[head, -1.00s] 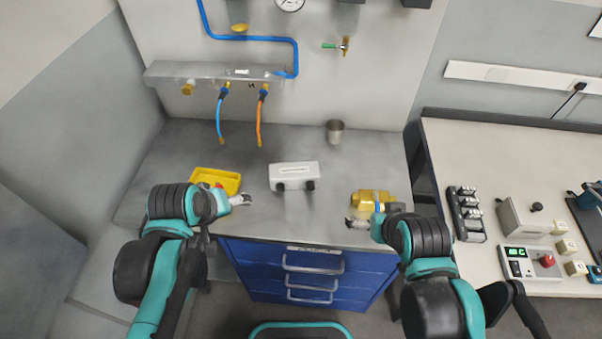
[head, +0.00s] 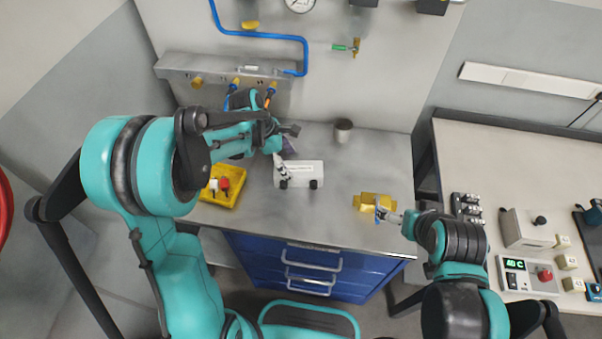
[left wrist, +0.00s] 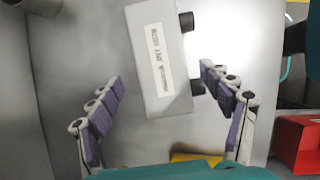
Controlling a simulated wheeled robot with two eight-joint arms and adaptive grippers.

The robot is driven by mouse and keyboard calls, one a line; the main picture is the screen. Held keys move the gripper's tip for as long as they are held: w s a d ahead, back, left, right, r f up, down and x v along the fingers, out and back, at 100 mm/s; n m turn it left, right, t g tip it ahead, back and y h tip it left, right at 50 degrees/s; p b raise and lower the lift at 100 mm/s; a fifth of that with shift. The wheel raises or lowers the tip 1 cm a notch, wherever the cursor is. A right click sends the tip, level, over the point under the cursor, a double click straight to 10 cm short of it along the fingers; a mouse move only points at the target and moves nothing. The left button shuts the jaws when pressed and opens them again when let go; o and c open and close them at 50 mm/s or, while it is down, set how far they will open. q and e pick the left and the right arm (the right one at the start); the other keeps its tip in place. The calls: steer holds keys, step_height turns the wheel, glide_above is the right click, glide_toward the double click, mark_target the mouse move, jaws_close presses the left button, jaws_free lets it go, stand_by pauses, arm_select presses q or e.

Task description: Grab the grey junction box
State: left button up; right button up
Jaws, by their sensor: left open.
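The grey junction box (head: 299,172), a pale grey block with a label and two black knobs, sits on the grey worktop. It fills the upper middle of the left wrist view (left wrist: 158,62). My left gripper (head: 286,158) is over the box's left end in the head view. In the left wrist view the open fingers (left wrist: 162,92) spread to either side of the box's near end, with nothing held. My right gripper (head: 386,213) is by a yellow brass-coloured fitting (head: 366,202) at the worktop's right front; its finger state is unclear.
A yellow tray (head: 231,198) with red and white items stands left of the box. A metal cup (head: 343,131) stands behind, to its right. A pipe ledge (head: 175,67) with hoses is on the back wall. The worktop's right side is mostly clear.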

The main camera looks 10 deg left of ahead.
mark_target(295, 168)
arm_select(q)
steer(key=b+x, duration=0.1)
steer(key=x, duration=0.5)
steer(key=shift+s+d+b, duration=0.1)
steer(key=shift+d+b, duration=0.05)
steer(key=shift+b, duration=0.25)
steer(key=shift+r, duration=0.1)
steer(key=c, duration=1.5)
